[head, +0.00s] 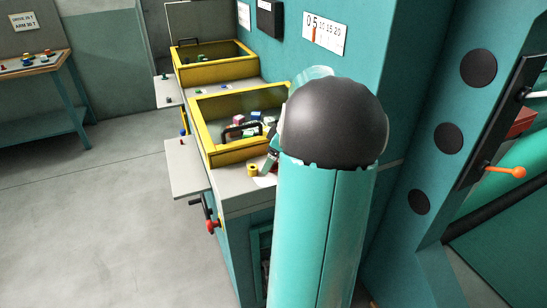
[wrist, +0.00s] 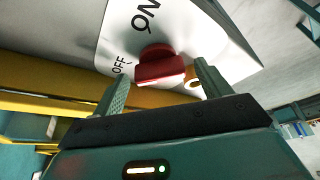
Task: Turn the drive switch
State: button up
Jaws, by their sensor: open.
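The drive switch (wrist: 160,66) is a red knob with a raised grip bar on a white plate (wrist: 200,32) marked ON and OFF in the wrist view. The OFF mark is at the knob's left and ON is above it. I cannot tell which mark the knob points to. My gripper (wrist: 162,80) is open, with one finger on each side of the knob. I cannot tell whether either finger touches it. In the head view my arm hides the switch and most of the gripper.
A yellow spool-like piece (head: 252,170) stands near my gripper. Yellow-framed bins (head: 207,140) line the bench behind it. A red knob (head: 212,226) sticks out from the bench front. An orange-handled lever (head: 505,171) is on the right. The floor (head: 95,215) at left is clear.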

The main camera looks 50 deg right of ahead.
jog(key=shift+c, duration=0.3)
jog(key=c, duration=0.9)
jog(key=shift+m, duration=0.4)
jog(key=m+h, duration=0.1)
jog(key=m, duration=0.2)
jog(key=shift+a+m+h, duration=0.15)
jog(key=shift+m+h, duration=0.15)
jog(key=shift+h, duration=0.1)
jog(key=m+h, duration=0.1)
jog(key=m, duration=0.3)
jog(key=shift+w+m+h, duration=0.1)
jog(key=shift+m+h, duration=0.2)
jog(key=shift+h, duration=0.1)
jog(key=m, duration=0.2)
jog(key=m+g+h, duration=0.1)
jog(key=m, duration=0.1)
jog(key=shift+a+g, duration=0.1)
jog(key=shift+g, duration=0.2)
jog(key=shift+w+m+g+h, duration=0.1)
jog(key=shift+m+g+h, duration=0.25)
jog(key=shift+m, duration=0.9)
jog(key=shift+m+g+h, duration=0.15)
jog(key=shift+m+g, duration=0.3)
jog(key=shift+m, duration=0.8)
